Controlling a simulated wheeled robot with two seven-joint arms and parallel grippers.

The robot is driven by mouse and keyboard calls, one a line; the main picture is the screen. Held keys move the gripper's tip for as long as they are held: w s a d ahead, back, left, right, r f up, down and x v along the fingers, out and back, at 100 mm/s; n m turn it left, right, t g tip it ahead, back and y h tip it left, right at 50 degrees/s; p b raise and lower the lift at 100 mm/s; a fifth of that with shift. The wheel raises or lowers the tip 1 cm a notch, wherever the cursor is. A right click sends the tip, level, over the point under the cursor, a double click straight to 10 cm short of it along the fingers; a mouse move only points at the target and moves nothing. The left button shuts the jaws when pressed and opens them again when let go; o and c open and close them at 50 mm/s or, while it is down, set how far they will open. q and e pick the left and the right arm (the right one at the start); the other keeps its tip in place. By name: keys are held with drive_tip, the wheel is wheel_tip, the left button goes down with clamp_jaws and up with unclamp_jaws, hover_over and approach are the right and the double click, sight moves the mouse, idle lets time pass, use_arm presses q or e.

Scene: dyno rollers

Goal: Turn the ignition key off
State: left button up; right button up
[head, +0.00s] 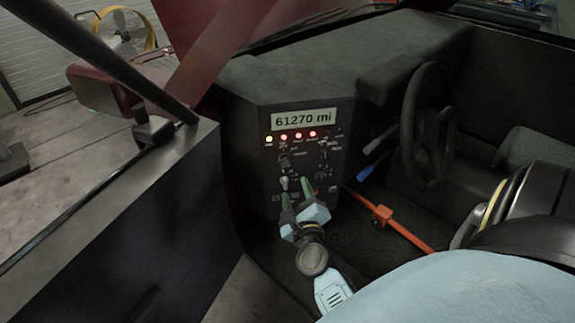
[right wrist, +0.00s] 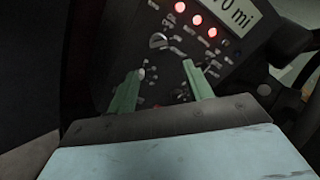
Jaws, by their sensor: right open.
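The black dash panel (head: 262,170) carries several small knobs and switches. A small silvery piece, which may be the ignition key (head: 284,183), sticks out low on the panel; it also shows in the right wrist view (right wrist: 150,73), close beside the left fingertip. I cannot tell its turn angle. My right gripper (head: 295,191) has green fingers and is in front of the lower panel. In the right wrist view the fingers (right wrist: 164,75) are spread apart, with panel visible between them. A larger knob (right wrist: 158,41) sits above the fingers. My left gripper is not in view.
A lit display (head: 305,119) reads 61270 mi above several glowing red and amber lights (head: 298,135). A steering wheel (head: 424,125) and an orange lever (head: 385,216) are to the right. The open door (head: 110,240) stands at the left.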

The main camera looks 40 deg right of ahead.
sight(288, 167)
drive_tip(key=x, duration=1)
drive_tip(key=shift+w+d, duration=0.2)
drive_tip(key=shift+w, duration=0.15)
drive_tip(key=shift+c, duration=0.4)
drive_tip(key=shift+w, duration=0.1)
drive_tip(key=c, duration=0.8)
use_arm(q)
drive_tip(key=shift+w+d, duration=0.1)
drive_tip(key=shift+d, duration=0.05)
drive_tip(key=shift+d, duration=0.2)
use_arm(e)
drive_tip(key=shift+d+n, duration=0.1)
drive_tip(key=shift+n, duration=0.2)
drive_tip(key=n+p, duration=0.1)
drive_tip(key=n, duration=0.2)
drive_tip(key=shift+r+p, duration=0.2)
drive_tip(key=shift+p, duration=0.15)
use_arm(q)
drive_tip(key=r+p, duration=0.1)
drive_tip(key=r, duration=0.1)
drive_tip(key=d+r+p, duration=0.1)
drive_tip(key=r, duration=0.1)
use_arm(e)
drive_tip(key=n, duration=0.5)
drive_tip(key=shift+r, duration=0.15)
drive_tip(key=shift+n, duration=0.4)
